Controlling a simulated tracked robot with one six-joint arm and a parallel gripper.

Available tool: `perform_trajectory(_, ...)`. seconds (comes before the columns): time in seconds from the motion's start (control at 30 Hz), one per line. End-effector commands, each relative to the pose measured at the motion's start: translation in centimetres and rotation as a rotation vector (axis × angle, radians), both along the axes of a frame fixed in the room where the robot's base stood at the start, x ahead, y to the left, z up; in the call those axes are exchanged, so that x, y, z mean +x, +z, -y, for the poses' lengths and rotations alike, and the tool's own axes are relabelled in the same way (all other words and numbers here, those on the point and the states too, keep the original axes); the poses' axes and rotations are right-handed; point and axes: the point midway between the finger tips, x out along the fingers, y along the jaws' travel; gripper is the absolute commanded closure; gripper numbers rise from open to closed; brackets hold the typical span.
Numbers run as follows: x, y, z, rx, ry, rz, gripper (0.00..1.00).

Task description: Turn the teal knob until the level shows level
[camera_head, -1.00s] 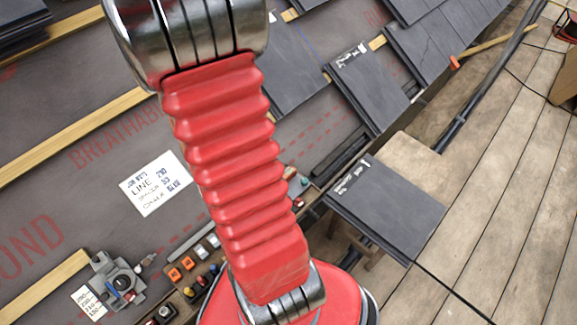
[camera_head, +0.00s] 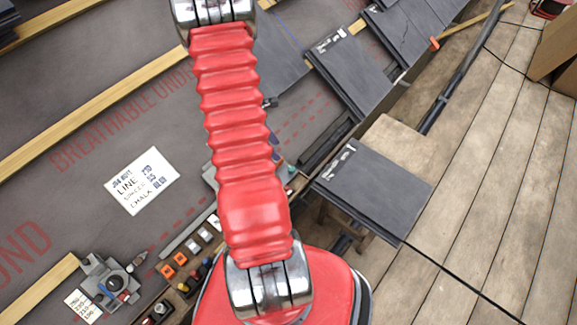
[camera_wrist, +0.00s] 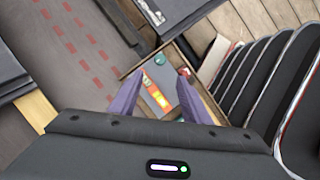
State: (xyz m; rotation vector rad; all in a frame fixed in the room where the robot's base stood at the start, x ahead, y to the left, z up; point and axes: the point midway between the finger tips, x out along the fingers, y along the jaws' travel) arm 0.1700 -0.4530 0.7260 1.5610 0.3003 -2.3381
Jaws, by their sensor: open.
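In the wrist view, a teal knob (camera_wrist: 160,58) sits on a grey board (camera_wrist: 158,88), beyond my fingertips. A red knob (camera_wrist: 184,71) is near the right fingertip. A second teal spot shows low between the fingers. In the head view my red arm hides the gripper and most of the board.
In the head view, a white note card (camera_head: 142,181) lies on the membrane. A grey clamp-like device (camera_head: 108,281) and a tray of small tools (camera_head: 190,262) are at lower left. Slates (camera_head: 372,186) rest on a wooden stand at right, beside the plank deck (camera_head: 490,200).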

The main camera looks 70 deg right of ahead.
Motion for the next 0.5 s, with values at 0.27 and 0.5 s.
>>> perform_trajectory(0.27,-0.2,-0.4,0.0,0.001,-0.001,0.000,0.57)
perform_trajectory(0.5,-1.0,-2.5,0.3,0.003,-0.003,-0.001,0.57)
